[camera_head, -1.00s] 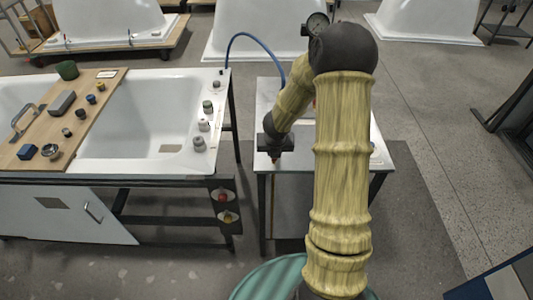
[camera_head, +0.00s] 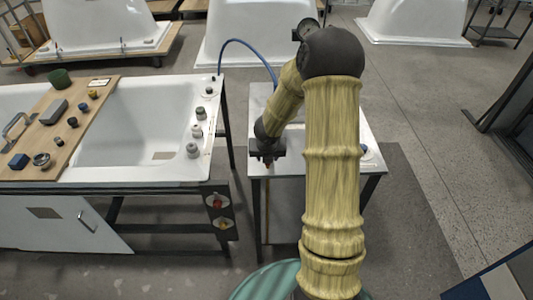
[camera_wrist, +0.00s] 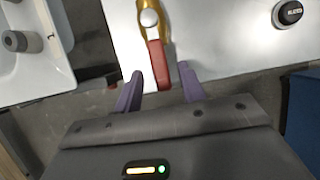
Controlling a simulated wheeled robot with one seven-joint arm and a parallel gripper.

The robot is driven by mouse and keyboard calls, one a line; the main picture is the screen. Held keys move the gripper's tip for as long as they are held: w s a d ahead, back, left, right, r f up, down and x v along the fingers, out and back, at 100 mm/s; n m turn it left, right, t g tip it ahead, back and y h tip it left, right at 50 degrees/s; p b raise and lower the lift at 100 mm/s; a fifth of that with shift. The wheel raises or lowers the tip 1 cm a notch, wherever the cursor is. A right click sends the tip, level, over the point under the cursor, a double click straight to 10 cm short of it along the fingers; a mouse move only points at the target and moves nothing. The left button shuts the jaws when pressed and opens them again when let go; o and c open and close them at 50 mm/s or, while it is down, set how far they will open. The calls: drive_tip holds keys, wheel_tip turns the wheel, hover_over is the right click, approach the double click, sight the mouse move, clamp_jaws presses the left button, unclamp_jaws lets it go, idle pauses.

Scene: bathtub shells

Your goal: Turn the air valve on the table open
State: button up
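The air valve (camera_wrist: 152,30) shows at the top of the wrist view, a brass body with a red lever handle (camera_wrist: 157,64) pointing toward my gripper. It is on the white table (camera_wrist: 220,30). In the head view my gripper (camera_head: 267,160) is at the left front edge of the table (camera_head: 262,105), and my arm hides the valve there.
A black round button with a label (camera_wrist: 288,13) is on the table to the right. A white bathtub (camera_head: 150,115) with several knobs and a wooden board (camera_head: 75,140) stands left of the table, with a gap between. A blue hose (camera_head: 245,42) arches from the tub toward the table.

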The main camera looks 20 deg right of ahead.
drive_tip(key=p+v, duration=0.7)
drive_tip(key=v, duration=1)
drive_tip(key=shift+s+p, duration=0.3)
drive_tip(key=shift+p, duration=0.1)
drive_tip(key=shift+r, duration=0.15)
drive_tip(key=s+a+r+n+t+y, duration=0.15)
drive_tip(key=a+n, duration=0.25)
drive_tip(key=n, duration=0.7)
drive_tip(key=s+a+r+n+t+y, duration=0.15)
drive_tip(key=a+n, duration=0.25)
drive_tip(key=n, duration=0.6)
drive_tip(key=s+r+n+g+h, duration=0.1)
drive_tip(key=s+n+g, duration=0.3)
drive_tip(key=s+n, duration=0.6)
drive_tip(key=n, duration=0.9)
drive_tip(key=shift+s, duration=0.4)
